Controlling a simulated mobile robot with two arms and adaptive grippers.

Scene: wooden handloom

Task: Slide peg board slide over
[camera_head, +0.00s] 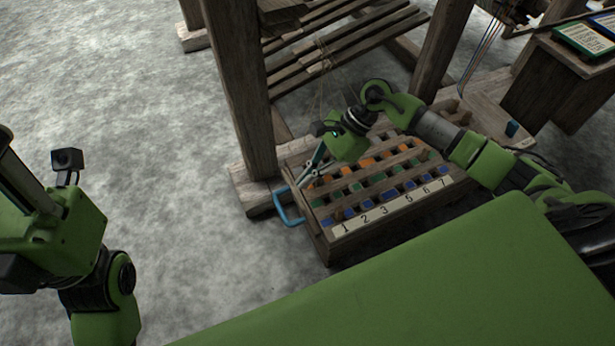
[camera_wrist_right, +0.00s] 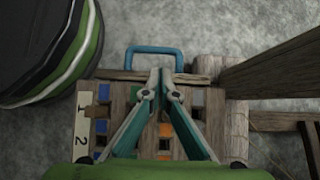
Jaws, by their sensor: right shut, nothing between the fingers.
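The peg board (camera_head: 355,228) is a low wooden box with rows of blue, green and orange squares and a numbered strip along its front. A blue handle (camera_head: 285,208) sticks out from its left end; in the right wrist view the handle (camera_wrist_right: 153,50) is at the board's far edge. My right gripper (camera_head: 302,184) is shut and empty, over the board's left end close to the handle. In the right wrist view its fingertips (camera_wrist_right: 160,74) meet just short of the handle. I cannot tell whether they touch the wood. My left arm shows at the left, with its fingers out of view.
A wooden loom post (camera_head: 238,85) rises just behind the board's left end on a wooden foot (camera_head: 250,190). Slanted wooden bars (camera_head: 345,45) stand behind. A wooden bench (camera_head: 575,55) stands at the upper right. The grey floor (camera_head: 170,200) left of the handle is clear.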

